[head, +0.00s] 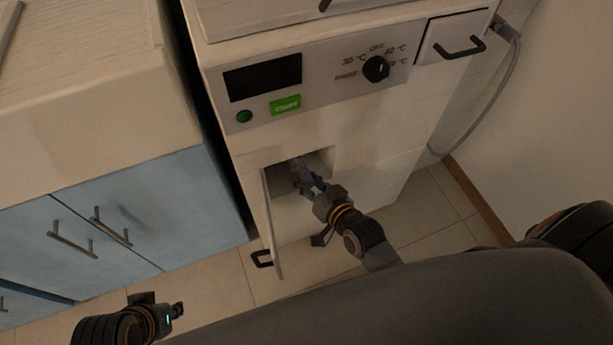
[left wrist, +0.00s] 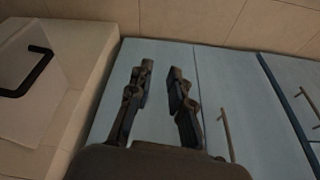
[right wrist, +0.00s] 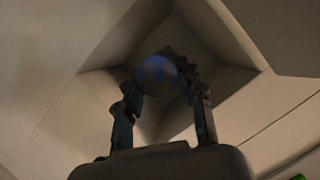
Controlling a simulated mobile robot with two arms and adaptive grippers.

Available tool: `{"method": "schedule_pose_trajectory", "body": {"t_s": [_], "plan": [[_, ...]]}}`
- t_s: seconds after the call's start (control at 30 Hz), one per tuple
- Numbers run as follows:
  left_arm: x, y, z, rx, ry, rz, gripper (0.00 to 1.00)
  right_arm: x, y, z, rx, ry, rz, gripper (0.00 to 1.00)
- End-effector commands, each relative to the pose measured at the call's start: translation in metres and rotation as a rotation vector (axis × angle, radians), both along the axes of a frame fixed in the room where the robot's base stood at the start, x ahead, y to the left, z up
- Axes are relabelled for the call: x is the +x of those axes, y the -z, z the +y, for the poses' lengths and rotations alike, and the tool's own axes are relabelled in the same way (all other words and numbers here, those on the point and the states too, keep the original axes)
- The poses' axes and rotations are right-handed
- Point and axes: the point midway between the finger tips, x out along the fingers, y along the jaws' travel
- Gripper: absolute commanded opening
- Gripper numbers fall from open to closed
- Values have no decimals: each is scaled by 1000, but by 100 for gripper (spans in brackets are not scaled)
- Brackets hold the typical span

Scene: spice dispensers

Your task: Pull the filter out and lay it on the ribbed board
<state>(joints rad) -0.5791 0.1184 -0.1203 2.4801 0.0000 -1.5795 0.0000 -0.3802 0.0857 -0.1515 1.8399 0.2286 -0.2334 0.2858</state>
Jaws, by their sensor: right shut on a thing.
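The filter (right wrist: 157,74) shows in the right wrist view as a dark bluish round shape deep in a recess of the white machine. My right gripper (head: 302,178) reaches through the open hatch into that recess and is shut on the filter. In the head view the filter is hidden in the recess behind the gripper. My left gripper (left wrist: 160,68) is open and empty, in front of the blue cabinet. It also shows low at the left in the head view (head: 178,311). A pale surface with fine ribs, apparently the ribbed board (head: 80,35), lies on the cabinet top at upper left.
The hatch door (head: 270,225) with a black handle (head: 262,258) stands open left of my right gripper. The machine's control panel (head: 330,75) is above. Blue cabinet doors (head: 150,205) with bar handles are at left. A grey hose (head: 497,95) hangs at right.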

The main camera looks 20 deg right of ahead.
Motion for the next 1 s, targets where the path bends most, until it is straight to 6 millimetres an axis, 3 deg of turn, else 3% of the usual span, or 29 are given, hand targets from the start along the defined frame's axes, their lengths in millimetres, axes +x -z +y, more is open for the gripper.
{"method": "schedule_pose_trajectory", "body": {"t_s": [1.0], "plan": [[2,5,0,3,0,14,20,-26,-1,-1,0,0,0,0]]}}
